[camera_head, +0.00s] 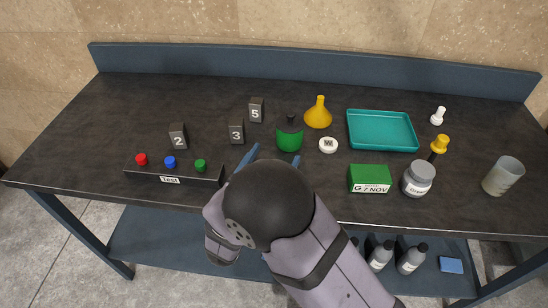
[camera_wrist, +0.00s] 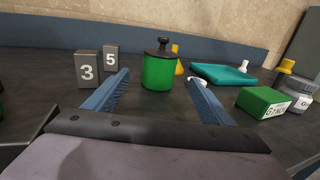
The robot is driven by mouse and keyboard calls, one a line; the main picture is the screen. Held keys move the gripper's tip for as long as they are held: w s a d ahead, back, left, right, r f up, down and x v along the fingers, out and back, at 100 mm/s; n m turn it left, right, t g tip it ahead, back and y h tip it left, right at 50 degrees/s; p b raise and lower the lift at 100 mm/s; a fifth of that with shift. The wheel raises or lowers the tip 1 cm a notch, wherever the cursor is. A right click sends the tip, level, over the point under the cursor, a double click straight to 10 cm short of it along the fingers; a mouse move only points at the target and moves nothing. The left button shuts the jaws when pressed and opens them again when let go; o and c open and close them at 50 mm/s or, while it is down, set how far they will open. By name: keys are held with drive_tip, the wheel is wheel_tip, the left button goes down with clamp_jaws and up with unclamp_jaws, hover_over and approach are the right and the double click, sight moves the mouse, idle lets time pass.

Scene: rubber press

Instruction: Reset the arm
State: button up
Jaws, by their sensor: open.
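My gripper (camera_wrist: 160,98) has its two blue fingers spread wide with nothing between them. In the head view my gripper (camera_head: 270,156) is low over the front middle of the table, with my arm hiding most of it. A green cylinder with a black knobbed top (camera_wrist: 159,68) stands upright beyond the fingertips, apart from them. In the head view this green cylinder (camera_head: 289,139) is just behind the right finger.
Number blocks 2 (camera_head: 178,137), 3 (camera_head: 236,133) and 5 (camera_head: 256,110) stand left of centre. The button box (camera_head: 185,177) is at the front left. A yellow funnel (camera_head: 318,114), teal tray (camera_head: 349,130), green box (camera_head: 369,176), grey jar (camera_head: 418,180) and cup (camera_head: 503,176) are to the right.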

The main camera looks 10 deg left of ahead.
drive_tip(key=s+d+r+m+g+h+p, duration=0.2)
drive_tip(key=s+d+r+m+g+p, duration=0.15)
drive_tip(key=d+m, duration=0.35)
drive_tip(key=s+d+r+m+g+h+p, duration=0.2)
drive_tip(key=d+m+g+h, duration=0.15)
drive_tip(key=d, duration=0.55)
drive_tip(key=s+d+r+m+g+h+p, duration=0.2)
drive_tip(key=s+d+r+m+g+p, duration=0.15)
drive_tip(key=d+m, duration=0.45)
drive_tip(key=s+d+f+m+g+y, duration=0.2)
drive_tip(key=s+m+g, duration=0.2)
drive_tip(key=s, duration=0.2)
drive_tip(key=s+d+f+m+g+y, duration=0.2)
drive_tip(key=s+d+f+m+g, duration=0.1)
drive_tip(key=s+g, duration=0.15)
drive_tip(key=a+f+m+t+y, duration=0.1)
drive_tip(key=a+f+m+y, duration=0.2)
drive_tip(key=a+m+y, duration=0.4)
drive_tip(key=shift+a+f+t+y, duration=0.3)
drive_tip(key=shift+f+y, duration=0.1)
drive_tip(key=shift+y, duration=0.35)
